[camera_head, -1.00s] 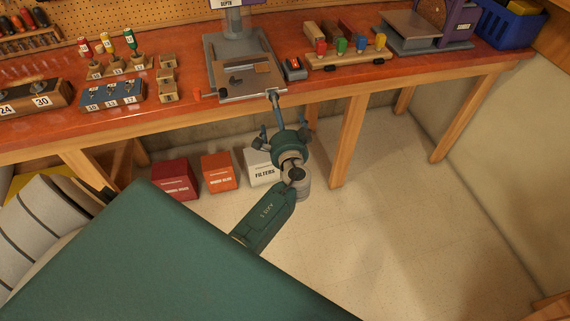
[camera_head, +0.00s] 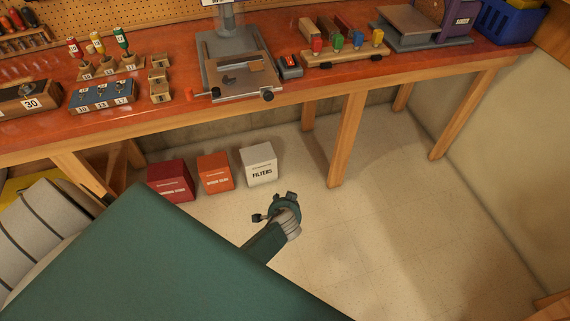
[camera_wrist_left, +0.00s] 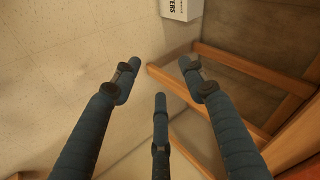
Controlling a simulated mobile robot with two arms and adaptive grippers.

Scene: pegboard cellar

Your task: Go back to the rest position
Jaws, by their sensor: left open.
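My left gripper (camera_head: 278,209) is over the pale floor in front of the workbench, below its front edge in the picture. Most of its fingers are hidden in the head view. The left wrist view shows its three dark blue fingers (camera_wrist_left: 160,100) spread apart, with nothing between them. My right gripper is in neither view.
The workbench (camera_head: 150,118) with a drill press (camera_head: 240,75) and peg blocks runs across the back. Its wooden leg (camera_head: 345,140) is right of my gripper. A white FILTERS box (camera_head: 259,164), an orange box (camera_head: 215,173) and a red box (camera_head: 169,180) stand under the bench. Floor at right is clear.

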